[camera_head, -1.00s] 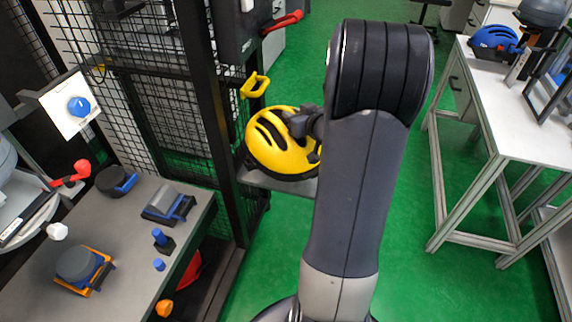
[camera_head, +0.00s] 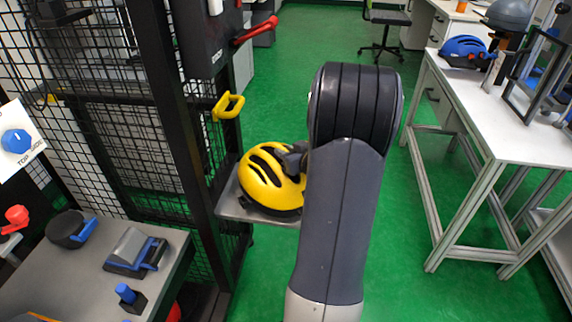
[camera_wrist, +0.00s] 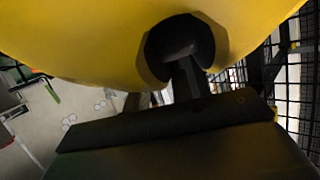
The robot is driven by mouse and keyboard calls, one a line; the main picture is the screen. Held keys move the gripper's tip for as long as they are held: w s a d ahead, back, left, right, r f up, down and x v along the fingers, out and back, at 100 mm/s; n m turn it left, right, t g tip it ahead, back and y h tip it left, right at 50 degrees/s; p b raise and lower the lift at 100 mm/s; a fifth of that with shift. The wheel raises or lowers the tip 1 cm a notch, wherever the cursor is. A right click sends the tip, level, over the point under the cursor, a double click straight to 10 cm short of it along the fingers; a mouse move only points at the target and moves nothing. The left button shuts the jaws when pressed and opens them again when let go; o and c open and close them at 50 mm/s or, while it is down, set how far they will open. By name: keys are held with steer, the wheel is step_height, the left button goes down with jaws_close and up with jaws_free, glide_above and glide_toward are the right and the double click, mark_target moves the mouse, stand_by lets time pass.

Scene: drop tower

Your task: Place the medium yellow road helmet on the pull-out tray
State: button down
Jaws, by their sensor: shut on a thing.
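The yellow road helmet (camera_head: 268,182), with black vents and a dark lower rim, is at the pull-out tray (camera_head: 232,205), a grey plate sticking out from the black mesh frame. The helmet appears upright over the tray; I cannot tell whether it rests fully on it. My gripper (camera_head: 292,160) is shut on the helmet's right side, partly hidden behind my arm. In the wrist view the helmet's yellow shell (camera_wrist: 90,35) fills the top, with a dark finger (camera_wrist: 180,45) in a vent opening. The tray's right part is hidden by my arm.
A yellow handle (camera_head: 228,106) juts from the frame above the tray. A red lever (camera_head: 256,30) is higher up. A grey bench (camera_head: 75,275) with blue-handled parts stands at left. A white table (camera_head: 490,120) with a blue helmet (camera_head: 464,48) is at right. Green floor lies between.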

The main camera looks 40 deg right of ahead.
step_height(320, 180, down, 3)
steer(key=shift+r+b, duration=0.1)
steer(key=shift+b, duration=0.4)
steer(key=c, duration=1.2)
jaws_free()
steer(key=p+v, duration=0.3)
steer(key=v, duration=0.9)
